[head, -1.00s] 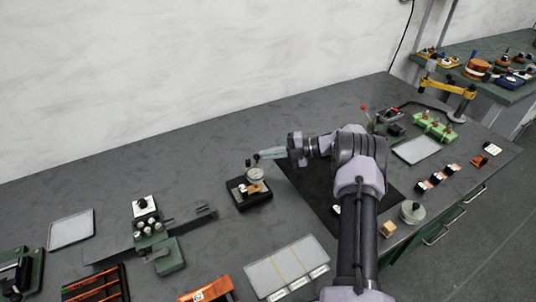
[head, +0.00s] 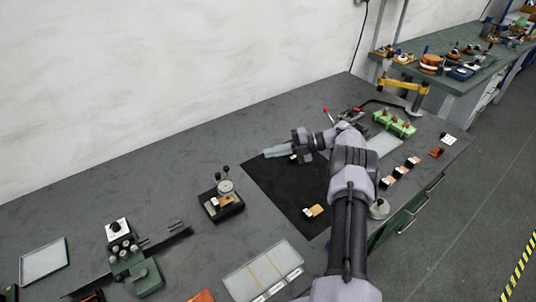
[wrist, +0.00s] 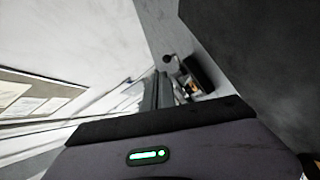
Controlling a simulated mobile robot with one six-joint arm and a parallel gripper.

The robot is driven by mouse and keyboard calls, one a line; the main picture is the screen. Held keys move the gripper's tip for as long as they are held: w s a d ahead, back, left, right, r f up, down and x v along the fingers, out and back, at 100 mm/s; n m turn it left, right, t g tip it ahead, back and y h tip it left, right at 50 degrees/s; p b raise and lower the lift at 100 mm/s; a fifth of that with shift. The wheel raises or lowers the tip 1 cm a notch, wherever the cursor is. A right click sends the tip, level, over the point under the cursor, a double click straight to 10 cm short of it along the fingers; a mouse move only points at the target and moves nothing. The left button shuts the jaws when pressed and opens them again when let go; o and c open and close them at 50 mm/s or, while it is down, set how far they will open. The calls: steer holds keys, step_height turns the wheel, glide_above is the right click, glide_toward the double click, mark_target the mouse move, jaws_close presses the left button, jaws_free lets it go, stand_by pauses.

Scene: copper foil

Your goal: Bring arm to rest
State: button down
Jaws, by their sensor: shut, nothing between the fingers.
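My gripper (head: 268,153) is shut and empty. It points left and is held above the far part of the black mat (head: 278,186). The wrist view shows its two grey fingers (wrist: 160,89) together with nothing between them. The dial gauge stand (head: 225,197) stands left of the mat, apart from the fingers, and it also shows in the wrist view (wrist: 196,76). My arm reaches over the right part of the mat and hides some of it.
A small tan block (head: 315,211) lies on the mat. A green fixture (head: 394,124) and a red-knobbed device (head: 347,115) stand at the back right. A tray with yellow lines (head: 262,272) lies in front. A green-based tool (head: 132,258) is at left. Bare table lies behind the gauge.

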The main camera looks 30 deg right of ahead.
steer(key=w+a+r+n+g+h, duration=0.1)
steer(key=a+r+n+g, duration=0.1)
steer(key=a+r+n, duration=0.5)
steer(key=s+a+r+n+g+h+b, duration=0.1)
steer(key=s+a+r+n+h, duration=0.1)
steer(key=s+a+r+n, duration=0.35)
steer(key=s+a+r+n+g+h, duration=0.2)
steer(key=s+a+r+n+h, duration=0.1)
steer(key=a+r+n, duration=0.5)
steer(key=s+a+r+n+h, duration=0.2)
steer(key=s+a+n, duration=0.6)
steer(key=s, duration=0.2)
steer(key=s+a+f+n+t+h, duration=0.1)
steer(key=s+f+n, duration=0.1)
steer(key=s+n, duration=0.4)
steer(key=s+a+f+n+t+h+b, duration=0.1)
steer(key=s+f+n+t, duration=0.1)
steer(key=s+n, duration=0.4)
steer(key=shift+s+a+f+n+h, duration=0.2)
steer(key=shift+s+n+h, duration=0.15)
steer(key=shift+s, duration=0.9)
